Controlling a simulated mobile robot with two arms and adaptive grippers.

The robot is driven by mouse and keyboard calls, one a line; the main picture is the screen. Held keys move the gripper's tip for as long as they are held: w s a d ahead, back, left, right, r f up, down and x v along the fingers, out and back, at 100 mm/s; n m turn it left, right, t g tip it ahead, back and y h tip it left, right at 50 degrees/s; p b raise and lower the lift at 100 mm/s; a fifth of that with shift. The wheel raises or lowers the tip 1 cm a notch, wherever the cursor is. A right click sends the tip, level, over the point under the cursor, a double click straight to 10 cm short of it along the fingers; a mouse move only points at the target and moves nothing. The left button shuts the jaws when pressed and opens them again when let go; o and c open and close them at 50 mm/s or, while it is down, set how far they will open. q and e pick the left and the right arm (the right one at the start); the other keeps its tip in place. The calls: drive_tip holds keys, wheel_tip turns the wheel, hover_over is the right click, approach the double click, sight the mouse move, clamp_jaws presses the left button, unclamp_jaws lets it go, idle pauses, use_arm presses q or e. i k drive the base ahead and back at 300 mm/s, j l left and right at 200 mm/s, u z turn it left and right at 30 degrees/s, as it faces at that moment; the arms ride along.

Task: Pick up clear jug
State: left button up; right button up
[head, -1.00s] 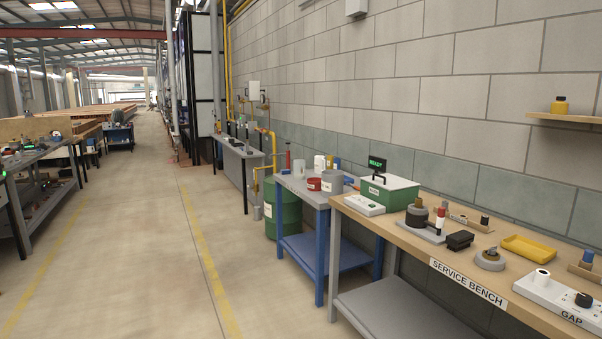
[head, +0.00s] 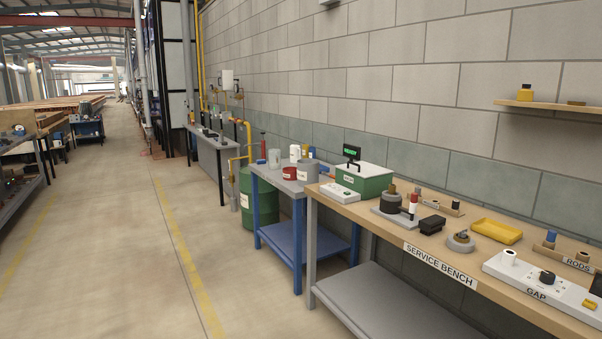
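On the blue side table (head: 262,179), beyond the service bench, stands a small pale grey, see-through-looking vessel (head: 274,159). It may be the clear jug, but it is too small and far off to be sure. A white container (head: 295,153), a grey pot (head: 308,171) and a red and white can (head: 289,174) stand near it. Neither of my grippers is in view.
The service bench (head: 348,207) at the right holds a green box with a display (head: 362,180), a yellow tray (head: 497,231) and a white GAP block (head: 525,279). A green drum (head: 246,205) stands beyond the blue table. The floor (head: 120,260) at the left is clear.

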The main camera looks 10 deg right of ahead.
sight(273, 154)
drive_tip(key=i+j+u, duration=0.3)
drive_tip(key=i, duration=1.1)
drive_tip(key=i+j+u, duration=0.15)
drive_tip(key=i+u, duration=0.15)
drive_tip(key=i, duration=1.15)
drive_tip(key=i+j, duration=0.1)
drive_tip(key=i, duration=2.3)
